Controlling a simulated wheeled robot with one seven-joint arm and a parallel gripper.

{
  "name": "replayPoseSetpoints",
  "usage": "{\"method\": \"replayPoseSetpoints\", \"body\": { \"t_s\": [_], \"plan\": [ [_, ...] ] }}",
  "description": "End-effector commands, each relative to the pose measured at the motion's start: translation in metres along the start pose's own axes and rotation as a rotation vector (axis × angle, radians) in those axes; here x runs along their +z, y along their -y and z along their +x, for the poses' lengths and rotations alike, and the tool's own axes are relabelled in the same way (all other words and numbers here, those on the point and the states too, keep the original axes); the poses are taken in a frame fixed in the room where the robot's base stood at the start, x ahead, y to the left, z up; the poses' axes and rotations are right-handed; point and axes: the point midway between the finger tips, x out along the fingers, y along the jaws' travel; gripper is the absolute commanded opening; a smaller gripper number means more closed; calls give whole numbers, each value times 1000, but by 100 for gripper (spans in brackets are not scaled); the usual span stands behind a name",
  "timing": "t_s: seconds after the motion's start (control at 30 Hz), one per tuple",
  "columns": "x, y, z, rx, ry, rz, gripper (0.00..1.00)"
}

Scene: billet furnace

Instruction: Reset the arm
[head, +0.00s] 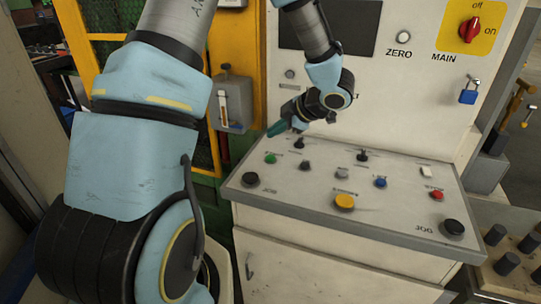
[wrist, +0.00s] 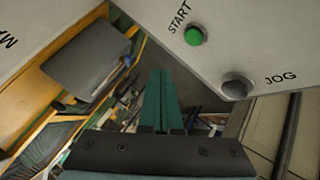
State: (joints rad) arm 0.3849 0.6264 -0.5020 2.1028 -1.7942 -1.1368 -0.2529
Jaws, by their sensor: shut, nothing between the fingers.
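My gripper (head: 276,129) has teal fingers. In the head view it hangs off the left rear edge of the sloped control panel (head: 300,190), above the panel's surface, pointing left and down. In the wrist view my gripper (wrist: 160,85) has its two fingers pressed together with nothing between them. They point toward the gap beside the panel's corner, left of the green START button (wrist: 195,35) and the black JOG button (wrist: 237,87). The fingers look apart from the panel. My blue arm fills the left of the head view.
The panel carries several knobs and buttons, among them a yellow one (head: 344,202), a blue one (head: 380,182) and a red one (head: 437,195). Behind stand a red main switch (head: 470,29) and a blue padlock (head: 468,95). A yellow-framed mesh guard (head: 205,145) lies left.

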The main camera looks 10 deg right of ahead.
Motion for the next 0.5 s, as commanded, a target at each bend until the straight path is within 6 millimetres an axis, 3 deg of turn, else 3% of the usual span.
{"method": "replayPoseSetpoints", "body": {
  "t_s": [0.33, 0.5],
  "plan": [
    [0, -1, 1, 5, 5, 2, 0],
    [-4, -29, 10, 108, 104, 62, 0]
  ]
}}
